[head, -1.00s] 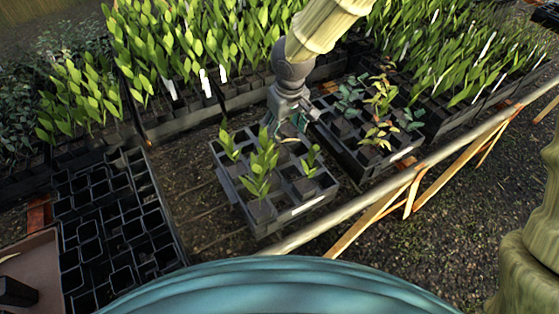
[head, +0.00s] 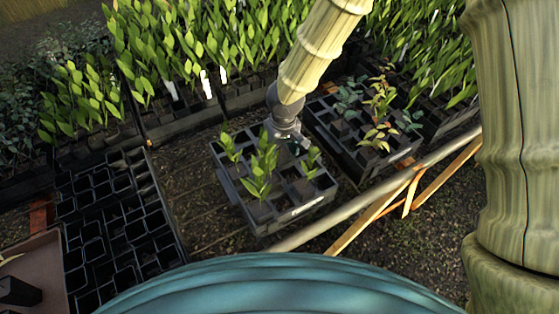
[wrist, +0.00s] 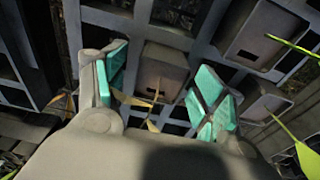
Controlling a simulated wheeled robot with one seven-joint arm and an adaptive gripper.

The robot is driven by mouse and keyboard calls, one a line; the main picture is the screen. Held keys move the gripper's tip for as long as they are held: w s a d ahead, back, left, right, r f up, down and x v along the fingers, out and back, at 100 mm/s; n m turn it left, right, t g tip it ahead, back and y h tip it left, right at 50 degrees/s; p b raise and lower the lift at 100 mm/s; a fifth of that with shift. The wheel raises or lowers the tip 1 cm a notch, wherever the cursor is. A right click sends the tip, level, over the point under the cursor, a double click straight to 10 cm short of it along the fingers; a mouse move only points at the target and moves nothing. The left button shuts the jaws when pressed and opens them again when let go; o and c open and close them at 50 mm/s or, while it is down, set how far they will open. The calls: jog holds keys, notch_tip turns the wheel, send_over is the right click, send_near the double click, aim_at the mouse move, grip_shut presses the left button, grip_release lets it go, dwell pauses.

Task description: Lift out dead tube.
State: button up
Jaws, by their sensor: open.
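The dead tube (wrist: 163,72) is a dark square pot with a thin, withered brown stem, standing in a cell of a black tray in the wrist view. My gripper (wrist: 160,85) is open, with its teal pads on either side of this tube, apparently not pressing on it. In the head view my gripper (head: 292,148) is low over the back of the small tray (head: 294,212) and hides the dead tube. Green-leaved tubes stand in the same tray, one in front (head: 260,180) and one at the right (head: 312,160).
A second tray (head: 378,158) with bluish and yellowing plants stands close on the right. A black tray of empty cells (head: 112,225) and a brown bin (head: 40,258) are at the left. Dense rows of green seedlings (head: 200,50) stand behind. A rail (head: 380,185) crosses at the right.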

jog(key=shift+f, duration=0.2)
jog(key=shift+c, duration=0.4)
jog(key=c, duration=1.5)
